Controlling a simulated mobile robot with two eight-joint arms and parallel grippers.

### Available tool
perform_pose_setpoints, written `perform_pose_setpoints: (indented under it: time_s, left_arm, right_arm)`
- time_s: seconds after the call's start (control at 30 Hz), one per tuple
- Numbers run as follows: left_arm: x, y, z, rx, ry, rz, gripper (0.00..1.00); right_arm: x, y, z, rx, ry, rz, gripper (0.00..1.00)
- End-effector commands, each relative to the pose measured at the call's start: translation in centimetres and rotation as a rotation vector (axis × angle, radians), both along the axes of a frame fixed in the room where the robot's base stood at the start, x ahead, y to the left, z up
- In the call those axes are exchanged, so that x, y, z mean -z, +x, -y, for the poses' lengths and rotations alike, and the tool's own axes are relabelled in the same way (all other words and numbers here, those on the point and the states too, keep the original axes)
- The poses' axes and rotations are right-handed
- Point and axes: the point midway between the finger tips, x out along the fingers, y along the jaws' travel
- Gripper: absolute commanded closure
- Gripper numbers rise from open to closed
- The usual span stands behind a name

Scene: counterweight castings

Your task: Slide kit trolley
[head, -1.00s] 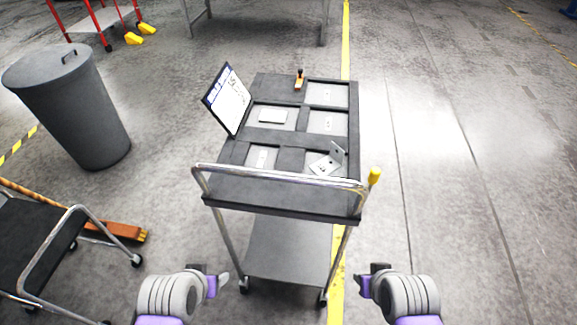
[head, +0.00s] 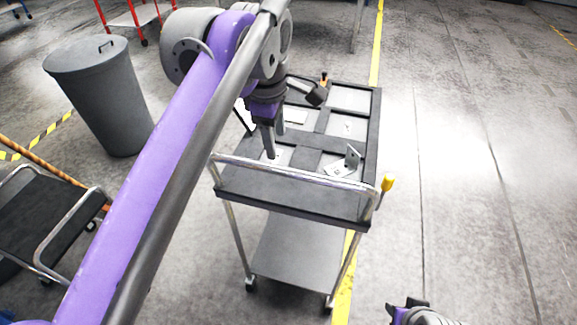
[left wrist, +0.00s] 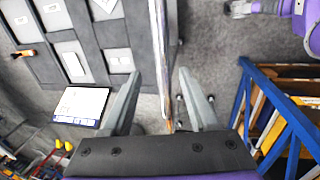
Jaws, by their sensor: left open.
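The kit trolley (head: 298,208) is a dark grey cart with a chrome push handle (head: 320,182) on its near side and a lower shelf. Its top tray has several compartments, some with pale inserts. My left gripper (head: 270,152) points down at the left part of the handle. In the left wrist view, the chrome handle (left wrist: 157,45) runs between the two spread fingers of the left gripper (left wrist: 158,85), which is open around it. My right gripper (head: 408,306) is low at the right, away from the trolley and partly cut off. My left arm hides the tray's left side and most of the clipboard.
A metal bracket (head: 345,163) and an orange-handled tool (head: 323,79) are on the tray. A grey bin (head: 100,95) and a dark cart (head: 45,220) stand left. The floor to the right is clear.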

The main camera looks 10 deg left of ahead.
Motion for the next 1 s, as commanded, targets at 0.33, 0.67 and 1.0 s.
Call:
perform_pose_setpoints:
  time_s: [0.33,0.67,1.0]
  left_arm:
    - [5.5,1.0,0.0,-0.003,-0.002,0.001,0.40]
    - [9.9,2.0,0.0,-0.002,-0.002,0.003,0.40]
    - [10.4,2.1,0.1,-0.002,-0.002,0.003,0.40]
  right_arm:
    - [0.8,-0.2,0.0,0.000,0.000,-0.004,0.65]
    - [1.2,-0.3,0.0,0.000,0.000,-0.006,0.65]
    - [1.3,-0.3,0.0,0.000,0.000,-0.006,0.65]
